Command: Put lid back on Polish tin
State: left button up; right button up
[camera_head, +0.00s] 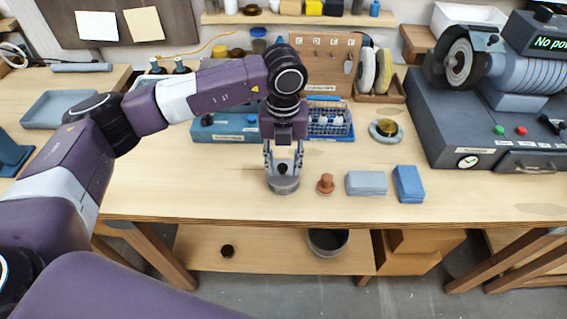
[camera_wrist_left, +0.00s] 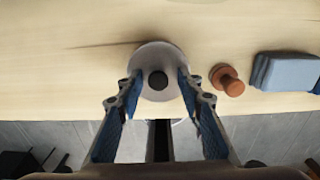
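A round grey tin (camera_head: 284,186) stands near the front edge of the bench. Its top, with a dark round knob in the middle, shows in the left wrist view (camera_wrist_left: 150,58), and I take this top to be the lid. My left gripper (camera_head: 283,166) points straight down over it. In the wrist view the fingers (camera_wrist_left: 160,86) are apart, one at each side of the round top. I cannot tell whether they press on its rim, or whether the lid is seated. My right gripper is not in view.
To the right are an orange-brown knobbed piece (camera_head: 325,184), a grey block (camera_head: 366,183) and a blue block (camera_head: 408,184). Behind are a round dish with a brassy piece (camera_head: 386,130), a blue rack (camera_head: 330,120) and a grinder (camera_head: 490,100). The bench left of the tin is clear.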

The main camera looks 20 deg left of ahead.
aim_at(284, 166)
pick_arm(q)
jog(key=shift+r+p, duration=0.4)
jog(key=shift+p, duration=0.05)
jog(key=shift+w+r, duration=0.1)
jog(key=shift+r, duration=0.25)
notch_tip(284, 166, up, 11)
jog(key=b, duration=0.3)
jog(key=shift+r, duration=0.2)
